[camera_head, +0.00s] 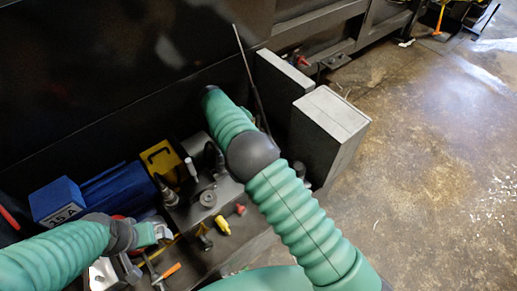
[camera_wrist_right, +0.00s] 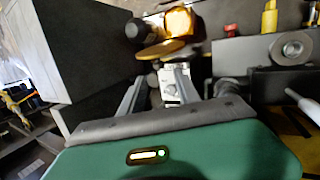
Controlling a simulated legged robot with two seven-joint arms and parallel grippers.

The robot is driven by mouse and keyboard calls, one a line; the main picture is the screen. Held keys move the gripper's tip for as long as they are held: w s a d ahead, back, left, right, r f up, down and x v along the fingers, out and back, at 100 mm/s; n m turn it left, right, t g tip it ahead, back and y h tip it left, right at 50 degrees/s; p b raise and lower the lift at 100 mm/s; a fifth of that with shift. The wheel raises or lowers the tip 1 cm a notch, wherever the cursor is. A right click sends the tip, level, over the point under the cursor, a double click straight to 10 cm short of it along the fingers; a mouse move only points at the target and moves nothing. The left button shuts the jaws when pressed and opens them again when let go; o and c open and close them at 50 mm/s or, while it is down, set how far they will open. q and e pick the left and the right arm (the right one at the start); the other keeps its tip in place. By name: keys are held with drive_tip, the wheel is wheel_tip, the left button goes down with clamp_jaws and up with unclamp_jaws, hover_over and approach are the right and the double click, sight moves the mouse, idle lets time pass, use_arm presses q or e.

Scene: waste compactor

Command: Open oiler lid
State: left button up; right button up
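In the right wrist view, an amber and brass oiler-like part (camera_wrist_right: 181,22) stands beyond my fingers. A flat yellow disc (camera_wrist_right: 160,50), which looks like its lid, lies in front of it; whether it is hinged open or closed is unclear. My right gripper (camera_wrist_right: 160,76) is open, its two fingers apart and pointing toward the disc, with no visible contact. In the head view my right arm hides the right gripper and the oiler. My left gripper (camera_head: 153,233) is low at the left, near the machine's fittings; its finger opening is too small to judge.
A grey metal box (camera_head: 335,115) stands right of my right arm; its dark side (camera_wrist_right: 85,50) is close in the wrist view. A blue motor (camera_head: 110,190), a yellow bracket (camera_head: 160,160) and a yellow fitting (camera_head: 222,225) are nearby. Open concrete floor (camera_head: 430,150) lies right.

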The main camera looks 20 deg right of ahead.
drive_tip(key=v, duration=0.5)
drive_tip(key=shift+a+r, duration=0.2)
drive_tip(key=shift+r, duration=0.05)
drive_tip(key=s+d+r+m+y+p, duration=0.35)
drive_tip(key=s+d, duration=0.25)
drive_tip(key=s, duration=0.3)
drive_tip(key=s+r+t+y+p, duration=0.1)
drive_tip(key=s+t, duration=0.1)
drive_tip(key=s, duration=1.5)
drive_tip(key=shift+s+a+r+m+t, duration=0.25)
drive_tip(key=shift+r+m+t, duration=0.1)
drive_tip(key=shift+m+t, duration=0.1)
drive_tip(key=shift+d, duration=0.2)
drive_tip(key=shift+a, duration=0.1)
